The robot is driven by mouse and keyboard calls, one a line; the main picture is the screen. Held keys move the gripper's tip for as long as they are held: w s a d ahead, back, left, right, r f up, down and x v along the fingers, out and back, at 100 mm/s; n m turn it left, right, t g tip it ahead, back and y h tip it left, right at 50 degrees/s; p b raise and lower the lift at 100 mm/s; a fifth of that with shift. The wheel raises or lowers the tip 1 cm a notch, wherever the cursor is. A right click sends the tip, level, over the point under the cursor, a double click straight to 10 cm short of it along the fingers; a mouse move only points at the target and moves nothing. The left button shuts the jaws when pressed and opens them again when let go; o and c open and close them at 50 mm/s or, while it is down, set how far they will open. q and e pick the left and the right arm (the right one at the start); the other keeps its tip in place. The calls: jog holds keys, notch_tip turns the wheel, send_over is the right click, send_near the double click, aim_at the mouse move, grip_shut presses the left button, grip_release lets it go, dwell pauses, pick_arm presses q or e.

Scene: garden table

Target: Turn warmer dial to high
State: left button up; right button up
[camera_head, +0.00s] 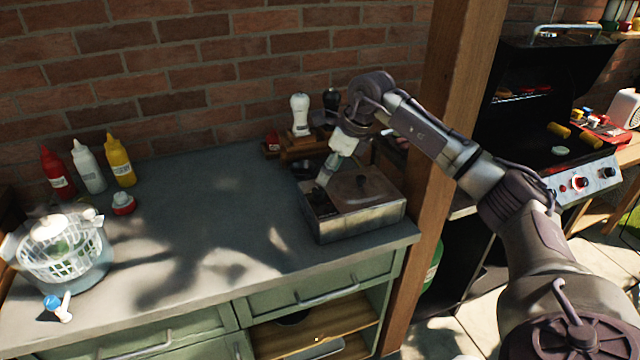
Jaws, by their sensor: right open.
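The warmer looks to be the metal box (356,222) at the right end of the grey counter. No dial shows clearly; the gripper and shadow cover that part. My left gripper is not in view.
Red, white and yellow bottles (120,162) stand by the brick wall at the left. A salad spinner (62,250) sits at the front left. Shakers (300,114) stand in a wooden rack behind the box. A wooden post (436,170) and a grill (580,184) are at the right. The counter's middle is clear.

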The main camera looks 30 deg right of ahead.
aim_at(319, 190)
jog(key=p+x, duration=0.1)
jog(key=x, duration=0.5)
jog(key=shift+w+a+f, duration=0.1)
jog(key=shift+f, duration=0.05)
grip_shut()
